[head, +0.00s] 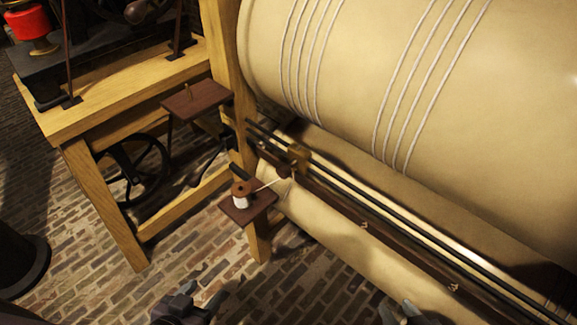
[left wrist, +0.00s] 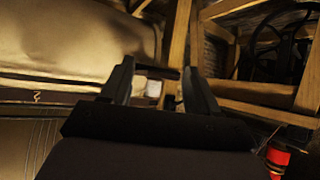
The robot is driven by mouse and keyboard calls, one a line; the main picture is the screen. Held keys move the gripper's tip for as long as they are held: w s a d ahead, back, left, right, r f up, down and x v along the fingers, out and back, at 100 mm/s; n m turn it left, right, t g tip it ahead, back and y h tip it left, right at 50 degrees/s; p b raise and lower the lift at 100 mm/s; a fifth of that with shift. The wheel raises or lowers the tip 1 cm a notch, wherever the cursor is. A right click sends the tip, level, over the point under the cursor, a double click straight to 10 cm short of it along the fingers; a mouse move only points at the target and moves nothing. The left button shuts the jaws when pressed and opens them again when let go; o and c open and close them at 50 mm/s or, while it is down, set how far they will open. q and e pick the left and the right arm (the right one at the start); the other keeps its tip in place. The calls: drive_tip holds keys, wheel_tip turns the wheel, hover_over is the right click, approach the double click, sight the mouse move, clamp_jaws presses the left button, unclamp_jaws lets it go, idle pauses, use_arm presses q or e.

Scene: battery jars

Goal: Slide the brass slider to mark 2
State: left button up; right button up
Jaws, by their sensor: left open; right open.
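The brass slider (head: 299,157) sits on the dark parallel rails (head: 375,207) near their upper left end in the head view. A thin thread runs to it from the white thread spool (head: 240,195). Two small pale marks show on the dark wooden bar below the rails, a nearer one (head: 364,225) and a farther one (head: 453,288); they are too small to read. My left gripper (head: 204,296) is open and empty, low in the head view, apart from the slider. It also shows open in the left wrist view (left wrist: 158,76). My right gripper (head: 403,309) is partly cut off at the bottom edge.
A large cloth-covered drum (head: 345,60) with cords fills the upper right. The spool stands on a small wooden shelf (head: 262,204) by a frame post. A wooden bench (head: 130,95) is at left. Brick floor (head: 190,235) lies open between bench and rails.

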use_arm(q)
drive_tip(key=w+d+r+m+t+h+b, duration=0.2)
drive_tip(key=w+d+r+t+h+b, duration=0.3)
drive_tip(key=w, duration=0.6)
drive_tip(key=m+g+h, duration=0.1)
drive_tip(key=m+h, duration=0.2)
drive_tip(key=h, duration=0.1)
approach(281, 173)
drive_tip(key=x, duration=0.4)
drive_tip(key=shift+a+r+b, duration=0.1)
drive_tip(key=shift+r+b, duration=0.05)
drive_tip(key=shift+b, duration=0.25)
drive_tip(key=shift+x, duration=3.5)
use_arm(e)
drive_tip(key=f, duration=0.5)
drive_tip(key=shift+w+a+f, duration=0.15)
drive_tip(key=shift+a+f, duration=0.05)
drive_tip(key=shift+f, duration=0.05)
